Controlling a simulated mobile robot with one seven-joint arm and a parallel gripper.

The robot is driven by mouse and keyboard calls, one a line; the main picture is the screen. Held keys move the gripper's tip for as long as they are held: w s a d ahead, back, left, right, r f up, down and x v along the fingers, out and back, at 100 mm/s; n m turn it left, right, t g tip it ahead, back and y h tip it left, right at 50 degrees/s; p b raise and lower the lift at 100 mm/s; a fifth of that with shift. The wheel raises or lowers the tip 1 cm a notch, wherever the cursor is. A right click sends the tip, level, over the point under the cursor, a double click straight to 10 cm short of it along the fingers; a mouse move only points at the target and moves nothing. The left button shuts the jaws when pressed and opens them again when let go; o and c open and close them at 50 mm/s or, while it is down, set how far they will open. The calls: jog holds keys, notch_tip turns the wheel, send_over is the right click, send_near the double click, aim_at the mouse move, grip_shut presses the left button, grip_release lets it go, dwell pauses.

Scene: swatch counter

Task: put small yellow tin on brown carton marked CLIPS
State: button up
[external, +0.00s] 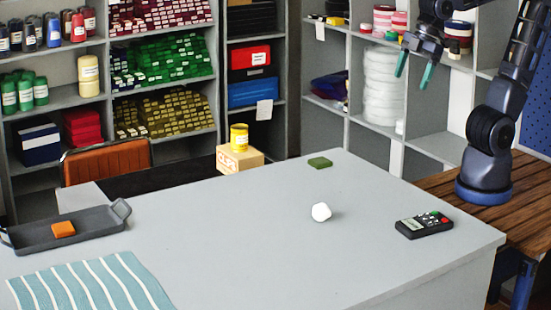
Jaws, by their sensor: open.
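A small yellow tin (239,138) with a pale label stands upright, and it appears to rest on top of the brown carton (234,163). The carton has orange-brown lettering on its front, too small to read surely, and sits at the far edge of the grey table. My gripper (414,71) is open and empty, with its teal fingers pointing down. It is high at the upper right, well apart from the tin and carton.
The grey table (250,235) holds a green block (320,162), a white faceted object (321,212), a black remote (424,225), a dark tray (97,217) with an orange block (63,229), and a striped cloth (92,285). An orange chair (106,161) and full shelves stand behind.

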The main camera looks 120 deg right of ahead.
jog(key=s+a+f+m+y, duration=0.1)
jog(key=s+a+f, duration=0.1)
jog(key=s+a, duration=0.3)
jog(key=shift+s+f+m+t, duration=0.3)
jog(key=shift+s+f+m, duration=0.1)
jog(key=shift+s, duration=0.85)
